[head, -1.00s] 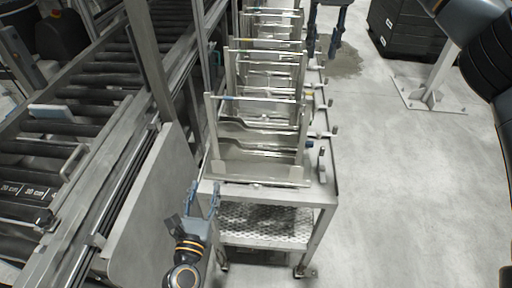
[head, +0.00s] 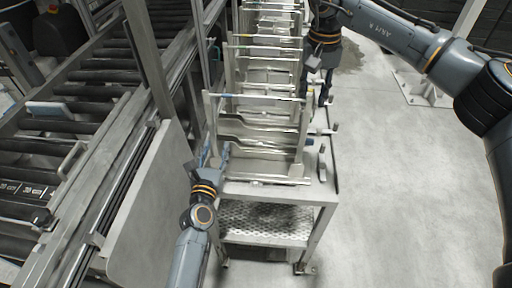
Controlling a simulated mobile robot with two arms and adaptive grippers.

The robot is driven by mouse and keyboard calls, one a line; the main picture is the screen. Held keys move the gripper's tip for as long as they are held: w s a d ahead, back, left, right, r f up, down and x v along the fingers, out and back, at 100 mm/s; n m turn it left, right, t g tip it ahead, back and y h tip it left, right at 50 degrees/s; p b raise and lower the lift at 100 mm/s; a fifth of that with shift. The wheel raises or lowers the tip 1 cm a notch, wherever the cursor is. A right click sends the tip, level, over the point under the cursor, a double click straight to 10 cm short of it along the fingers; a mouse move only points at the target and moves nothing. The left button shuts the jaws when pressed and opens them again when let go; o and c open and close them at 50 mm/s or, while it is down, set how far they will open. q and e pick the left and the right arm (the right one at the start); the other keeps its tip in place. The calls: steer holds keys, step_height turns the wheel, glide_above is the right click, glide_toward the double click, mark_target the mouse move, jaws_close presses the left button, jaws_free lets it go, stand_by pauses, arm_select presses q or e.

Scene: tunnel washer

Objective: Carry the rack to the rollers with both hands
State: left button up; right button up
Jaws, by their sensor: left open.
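Several metal racks stand in a row on a steel trolley; the nearest rack (head: 256,98) is an open frame with upright posts, a top bar and a flat base. My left gripper (head: 213,153) is open beside the left side of the nearest rack, its fingers pointing away from me. My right gripper (head: 319,98) points down at the right side of the row, close to the nearest rack's far right edge; its fingers look apart and empty. Contact with a rack cannot be made out for either. The dark rollers (head: 85,108) lie on the conveyor at the left.
The trolley (head: 325,190) has a mesh lower shelf and upright pegs along its right edge. A grey panel (head: 150,200) and a steel post (head: 150,60) stand between trolley and rollers. A pale block (head: 50,108) lies on the rollers. Floor on the right is clear.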

arm_select(q)
steer(key=shift+w, duration=0.15)
arm_select(e)
steer(key=shift+s+f, duration=0.15)
arm_select(q)
steer(key=c, duration=0.6)
arm_select(e)
steer(key=c, duration=0.6)
arm_select(q)
jaws_close()
arm_select(e)
jaws_close()
arm_select(q)
steer(key=shift+w+r, duration=0.1)
steer(key=shift+r, duration=0.15)
